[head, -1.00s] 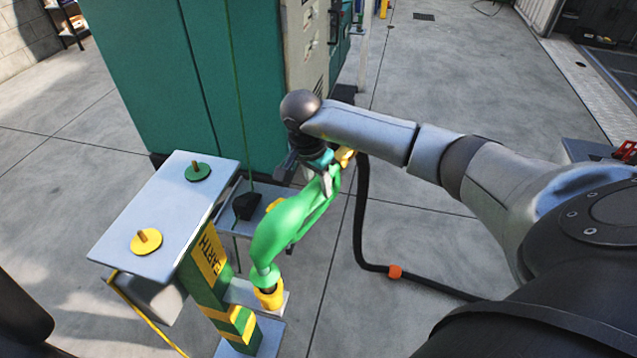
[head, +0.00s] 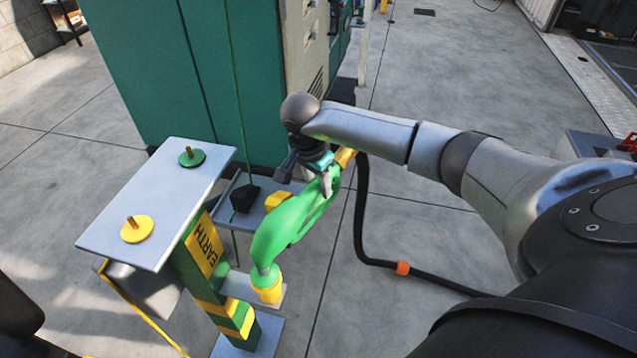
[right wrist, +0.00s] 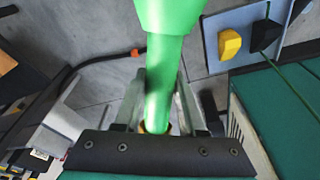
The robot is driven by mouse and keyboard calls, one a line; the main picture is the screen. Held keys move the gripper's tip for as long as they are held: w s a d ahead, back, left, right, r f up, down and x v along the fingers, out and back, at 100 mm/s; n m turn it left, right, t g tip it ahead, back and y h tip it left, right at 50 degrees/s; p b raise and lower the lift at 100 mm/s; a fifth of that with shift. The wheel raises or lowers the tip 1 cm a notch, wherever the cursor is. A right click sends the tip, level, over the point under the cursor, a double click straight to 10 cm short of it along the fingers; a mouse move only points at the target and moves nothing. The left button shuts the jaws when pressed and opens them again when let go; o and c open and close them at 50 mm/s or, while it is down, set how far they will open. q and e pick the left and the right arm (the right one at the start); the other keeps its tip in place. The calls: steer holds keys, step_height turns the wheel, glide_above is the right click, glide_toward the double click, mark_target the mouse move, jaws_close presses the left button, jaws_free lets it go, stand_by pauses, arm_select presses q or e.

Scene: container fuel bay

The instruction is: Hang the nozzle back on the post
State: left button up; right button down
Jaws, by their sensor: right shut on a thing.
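The green nozzle (head: 287,226) with a yellow tip (head: 269,291) hangs spout-down from my right gripper (head: 322,178). That gripper is shut on it at the handle end. In the right wrist view the green nozzle (right wrist: 163,75) runs between the two fingers (right wrist: 160,105). A black hose (head: 361,215) with an orange band trails from its upper end to the floor. The green-and-yellow post (head: 205,262) marked EARTH stands left of the nozzle. The spout appears just right of the post's lower part; I cannot tell whether they touch. My left gripper is out of view.
A grey plate (head: 163,200) with a yellow and a green disc tops the post. A smaller grey panel (head: 228,215) behind carries a black block (head: 244,198) and a yellow block (head: 277,201). A teal cabinet (head: 165,75) stands behind. The floor to the right is open.

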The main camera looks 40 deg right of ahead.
steer(key=shift+f, duration=0.35)
steer(key=c, duration=0.8)
jaws_free()
steer(key=o, duration=0.4)
steer(key=shift+f, duration=0.1)
steer(key=shift+a+r, duration=0.1)
steer(key=shift+r, duration=0.4)
steer(key=p+v, duration=0.5)
steer(key=v, duration=0.1)
steer(key=shift+r+p, duration=0.3)
steer(key=shift+r, duration=0.1)
steer(key=shift+s+r, duration=0.1)
steer(key=shift+r, duration=0.2)
